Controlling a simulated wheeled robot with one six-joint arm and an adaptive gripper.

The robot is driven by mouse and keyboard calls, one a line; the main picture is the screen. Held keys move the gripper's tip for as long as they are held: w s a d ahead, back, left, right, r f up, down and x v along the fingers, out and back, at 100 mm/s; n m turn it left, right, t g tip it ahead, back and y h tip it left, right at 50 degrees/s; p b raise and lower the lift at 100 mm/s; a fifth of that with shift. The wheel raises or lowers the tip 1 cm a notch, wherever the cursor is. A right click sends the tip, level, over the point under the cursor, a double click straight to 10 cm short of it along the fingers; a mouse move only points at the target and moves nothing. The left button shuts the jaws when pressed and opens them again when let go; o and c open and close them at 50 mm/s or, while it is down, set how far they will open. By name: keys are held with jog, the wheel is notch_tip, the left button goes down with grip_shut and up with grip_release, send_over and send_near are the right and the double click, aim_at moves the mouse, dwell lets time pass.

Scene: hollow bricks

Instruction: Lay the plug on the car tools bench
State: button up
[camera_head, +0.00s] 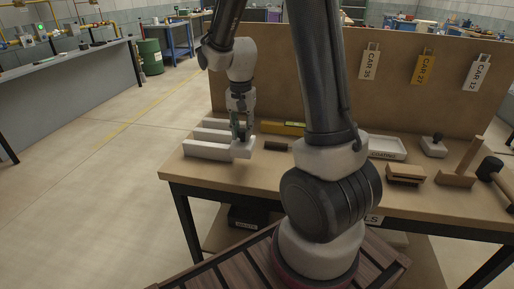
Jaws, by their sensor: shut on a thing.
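My gripper (241,135) points down over the left part of the car tools bench (220,176). It is shut on a small pale piece (242,150), which appears to be the plug. The fingers and arm hide part of it. The piece is at the right end of the nearest of several long pale bricks (204,151), which lie side by side at the bench's left edge. I cannot tell whether the piece touches that brick or the bench top.
A dark cylindrical item (275,147) and a yellow level (287,128) lie right of my gripper. A tall board (390,100) with hanging tags closes the back.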

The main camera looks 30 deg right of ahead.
aim_at(243, 141)
notch_tip(243, 141, down, 7)
jog(key=shift+s+r, duration=0.1)
grip_shut()
jog(key=o, duration=1)
grip_release()
jog(key=shift+r, duration=0.1)
notch_tip(243, 141, up, 11)
jog(key=shift+r, duration=0.2)
jog(key=s+r+n+t, duration=0.2)
jog(key=s+r+n, duration=0.2)
jog(key=s, duration=0.6)
jog(key=s+r+n+t, duration=0.2)
jog(key=s+r+n, duration=0.3)
jog(key=s+r, duration=0.3)
jog(key=s, duration=0.2)
jog(key=shift+s+d+r, duration=0.3)
